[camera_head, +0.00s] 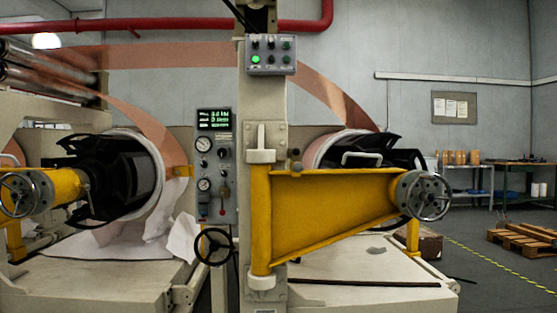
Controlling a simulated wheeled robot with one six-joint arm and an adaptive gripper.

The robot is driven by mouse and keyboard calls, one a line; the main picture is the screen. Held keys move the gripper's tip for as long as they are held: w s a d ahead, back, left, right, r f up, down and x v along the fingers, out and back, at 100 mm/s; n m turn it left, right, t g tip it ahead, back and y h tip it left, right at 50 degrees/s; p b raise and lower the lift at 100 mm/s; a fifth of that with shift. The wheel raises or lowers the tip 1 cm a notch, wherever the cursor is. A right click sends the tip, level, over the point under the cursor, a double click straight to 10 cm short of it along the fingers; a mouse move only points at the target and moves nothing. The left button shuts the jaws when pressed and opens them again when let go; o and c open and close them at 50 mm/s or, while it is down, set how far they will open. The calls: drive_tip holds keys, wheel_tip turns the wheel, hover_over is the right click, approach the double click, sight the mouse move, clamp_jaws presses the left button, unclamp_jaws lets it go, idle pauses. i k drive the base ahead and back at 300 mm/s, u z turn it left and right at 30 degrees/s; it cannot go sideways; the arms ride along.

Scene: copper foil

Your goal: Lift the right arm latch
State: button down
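The yellow right arm (330,212) is a tapered swing arm hinged on the cream central post (250,140). It reaches across to the right in front of the right roll and ends in a grey hub with a handwheel (424,195). A small dark knob-like part (296,160) sits at the arm's top edge near the hinge. A pale U-shaped handle (361,158) shows above the arm's middle. I cannot tell which of these is the latch, or its position. My gripper is not in view.
The left yellow arm (62,186) with its handwheel stands before the left roll (150,180). A gauge panel (214,165) and a black handwheel (214,246) are left of the post. Pallets (522,240) lie far right; grey floor (485,265) there is partly open.

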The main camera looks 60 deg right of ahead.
sight(294, 158)
drive_tip(key=z, duration=0.35)
drive_tip(key=i, duration=0.65)
drive_tip(key=z, duration=1)
drive_tip(key=i, duration=0.4)
drive_tip(key=z, duration=0.45)
